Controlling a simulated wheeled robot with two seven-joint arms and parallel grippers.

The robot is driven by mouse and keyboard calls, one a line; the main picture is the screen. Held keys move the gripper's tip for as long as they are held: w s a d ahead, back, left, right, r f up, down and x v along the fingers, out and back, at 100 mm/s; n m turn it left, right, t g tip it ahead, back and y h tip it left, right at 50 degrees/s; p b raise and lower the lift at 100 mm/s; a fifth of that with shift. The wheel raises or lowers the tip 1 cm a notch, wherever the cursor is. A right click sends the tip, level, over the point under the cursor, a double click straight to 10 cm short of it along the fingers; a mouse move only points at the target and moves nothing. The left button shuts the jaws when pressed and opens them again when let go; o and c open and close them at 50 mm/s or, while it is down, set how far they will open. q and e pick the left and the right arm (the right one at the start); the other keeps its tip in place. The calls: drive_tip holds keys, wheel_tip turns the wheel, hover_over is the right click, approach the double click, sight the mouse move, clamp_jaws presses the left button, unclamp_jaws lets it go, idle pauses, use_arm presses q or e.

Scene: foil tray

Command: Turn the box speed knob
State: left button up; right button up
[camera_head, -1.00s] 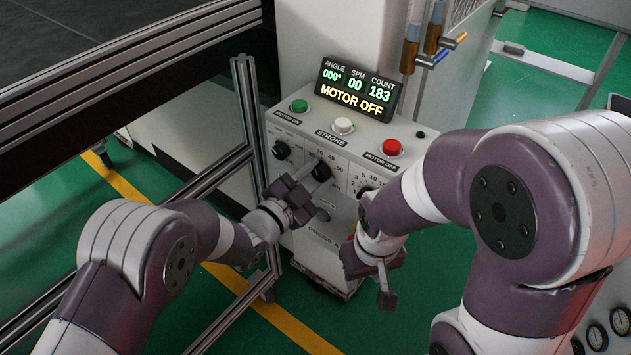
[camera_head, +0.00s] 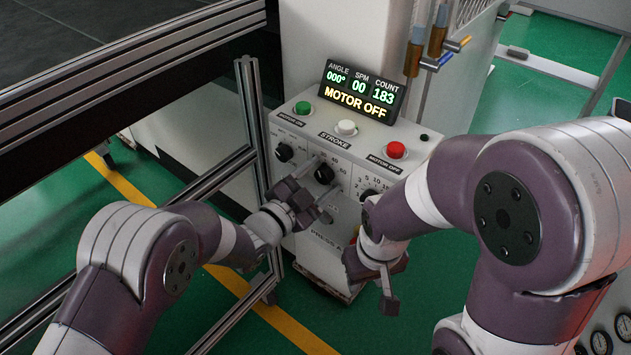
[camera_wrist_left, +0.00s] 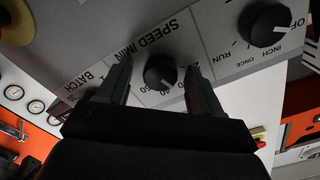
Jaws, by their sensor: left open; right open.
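The black speed knob (camera_head: 324,174) is the middle knob on the front of the grey control box (camera_head: 300,222). In the left wrist view the speed knob (camera_wrist_left: 160,73) stands under the "SPEED /MIN" label. My left gripper (camera_head: 322,188) is open at the box front. In the wrist view its two fingers (camera_wrist_left: 160,80) stand on either side of the knob, with gaps visible on both sides. My right gripper (camera_head: 386,286) is open and hangs low in front of the box's right side, away from the knob.
A mode knob (camera_head: 284,152) is left of the speed knob, and a batch knob (camera_head: 369,195) is right of it, partly near my right arm. Green (camera_head: 302,108), white (camera_head: 346,127) and red (camera_head: 395,150) buttons are on top. The display (camera_head: 360,91) reads MOTOR OFF. A metal frame post (camera_head: 253,130) stands left.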

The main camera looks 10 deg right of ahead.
use_arm(q)
drive_tip(key=v, duration=1.2)
drive_tip(key=shift+s+a, duration=0.25)
drive_tip(key=shift+s, duration=0.05)
